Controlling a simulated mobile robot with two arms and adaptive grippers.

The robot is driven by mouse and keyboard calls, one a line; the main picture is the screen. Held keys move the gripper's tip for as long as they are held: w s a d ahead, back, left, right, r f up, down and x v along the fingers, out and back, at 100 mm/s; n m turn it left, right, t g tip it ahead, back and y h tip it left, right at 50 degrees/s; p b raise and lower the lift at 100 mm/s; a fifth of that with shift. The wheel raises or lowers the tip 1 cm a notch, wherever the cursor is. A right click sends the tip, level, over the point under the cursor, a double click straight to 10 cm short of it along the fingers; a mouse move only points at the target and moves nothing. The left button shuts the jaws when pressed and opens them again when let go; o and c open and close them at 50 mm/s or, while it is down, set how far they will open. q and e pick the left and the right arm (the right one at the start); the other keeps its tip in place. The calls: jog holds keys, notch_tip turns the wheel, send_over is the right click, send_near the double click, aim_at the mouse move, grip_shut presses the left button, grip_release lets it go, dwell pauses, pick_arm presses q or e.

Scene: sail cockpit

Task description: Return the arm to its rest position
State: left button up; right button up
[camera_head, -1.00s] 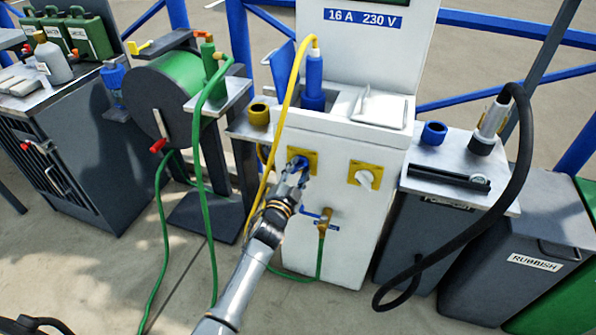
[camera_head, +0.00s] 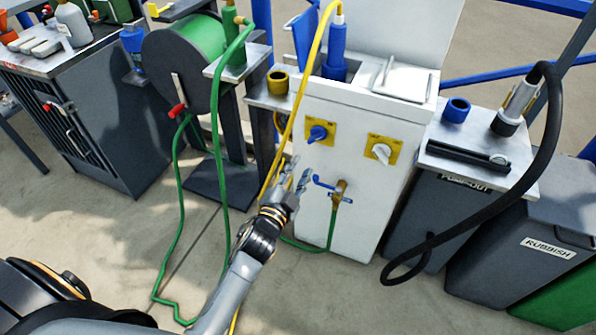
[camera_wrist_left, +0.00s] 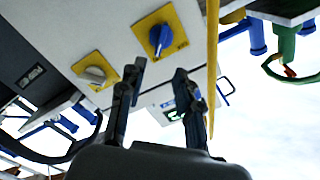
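My left gripper (camera_head: 292,176) is in front of the white power pedestal (camera_head: 345,215), below the blue rotary switch (camera_head: 317,133) on its yellow plate. Its two fingers are apart with nothing between them. In the left wrist view the open fingers (camera_wrist_left: 157,95) point toward the pedestal, and the blue switch (camera_wrist_left: 160,38) is beyond them, apart from them. The white switch (camera_head: 382,151) on a second yellow plate is to the right. My right gripper is not in view.
A tap with a blue lever (camera_head: 335,190) is close right of my left gripper. A yellow cable (camera_head: 300,70) hangs just left of it. A green hose reel (camera_head: 190,55) stands left. A black cable (camera_head: 545,150) loops at right. The paved floor in front has free room.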

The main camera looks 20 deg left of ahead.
pick_arm(q)
jog(key=shift+s, duration=0.2)
dwell(0.4)
jog(key=s+a+f+n+g, duration=0.15)
jog(key=s+f+g, duration=0.4)
jog(key=f, duration=0.75)
jog(key=s+f+n+g, duration=0.3)
jog(key=s+f, duration=0.5)
jog(key=f, duration=0.4)
jog(key=s+f+n+g, duration=0.1)
jog(key=s+f+g, duration=0.4)
jog(key=s, duration=0.4)
jog(key=s+f+n+g, duration=0.2)
jog(key=s+f, duration=0.6)
jog(key=s, duration=0.2)
jog(key=s+a+r+g+p, duration=0.1)
jog(key=s+a+r+p, duration=0.1)
jog(key=s+p, duration=1.3)
jog(key=shift+a+r+y, duration=0.15)
jog(key=shift+r+y, duration=0.15)
jog(key=shift+r, duration=0.2)
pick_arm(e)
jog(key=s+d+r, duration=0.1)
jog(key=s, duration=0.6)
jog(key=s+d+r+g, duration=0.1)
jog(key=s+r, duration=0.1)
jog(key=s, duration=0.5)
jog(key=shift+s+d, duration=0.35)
pick_arm(q)
jog(key=shift+g, duration=0.25)
